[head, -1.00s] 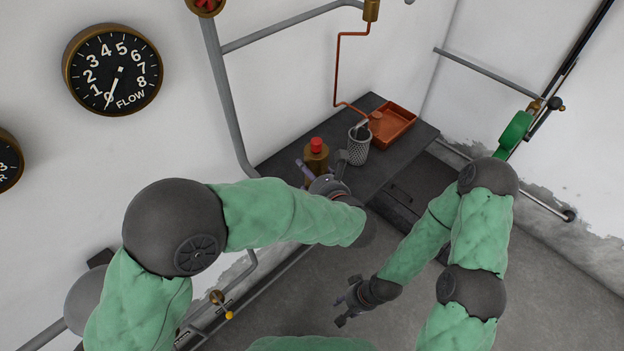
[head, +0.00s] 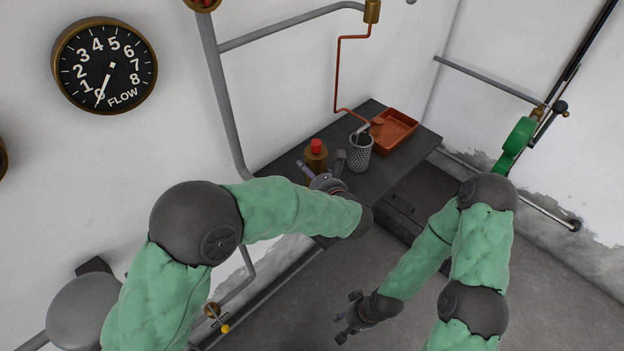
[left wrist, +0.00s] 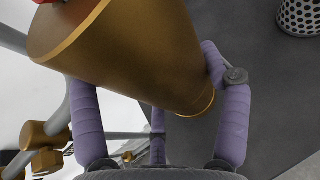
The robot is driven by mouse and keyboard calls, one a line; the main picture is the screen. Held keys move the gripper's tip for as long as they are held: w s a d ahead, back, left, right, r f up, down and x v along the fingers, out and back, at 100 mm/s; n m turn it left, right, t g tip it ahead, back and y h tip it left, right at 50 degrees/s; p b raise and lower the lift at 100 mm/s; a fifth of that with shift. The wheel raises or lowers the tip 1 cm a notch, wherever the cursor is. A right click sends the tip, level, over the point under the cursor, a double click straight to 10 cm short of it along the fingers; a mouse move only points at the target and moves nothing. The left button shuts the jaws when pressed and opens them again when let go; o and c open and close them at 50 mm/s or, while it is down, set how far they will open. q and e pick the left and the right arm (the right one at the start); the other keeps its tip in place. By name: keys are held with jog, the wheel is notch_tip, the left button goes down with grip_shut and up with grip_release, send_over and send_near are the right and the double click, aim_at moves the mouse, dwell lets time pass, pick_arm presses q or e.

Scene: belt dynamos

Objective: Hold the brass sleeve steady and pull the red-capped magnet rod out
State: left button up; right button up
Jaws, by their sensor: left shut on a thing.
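The brass sleeve (head: 316,164) stands upright on the dark bench, with the red cap (head: 316,145) of the magnet rod at its top. My left gripper (head: 320,172) is at the sleeve, partly hidden by its own arm. In the left wrist view, the brass sleeve (left wrist: 130,55) sits between the purple fingers of my left gripper (left wrist: 160,90), which is shut on it. Only an edge of the red cap (left wrist: 48,2) shows there; the rod itself is hidden. My right gripper (head: 347,318) is empty, its fingers apart, low over the floor and away from the bench.
A perforated metal cup (head: 359,157) stands on the bench (head: 385,165) just right of the sleeve. An orange-red tray (head: 396,131) lies behind it. A copper pipe (head: 337,75) and grey pipes run along the wall. Floor in front of the bench is clear.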

pick_arm(q)
jog(key=shift+w+f+b, duration=0.4)
jog(key=shift+w+f, duration=0.1)
jog(key=shift+w, duration=0.25)
jog(key=shift+w+f+b, duration=0.35)
jog(key=shift+w+f, duration=0.15)
jog(key=shift+w, duration=0.2)
jog(key=shift+f+b, duration=0.4)
jog(key=shift+f, duration=0.2)
dwell(0.5)
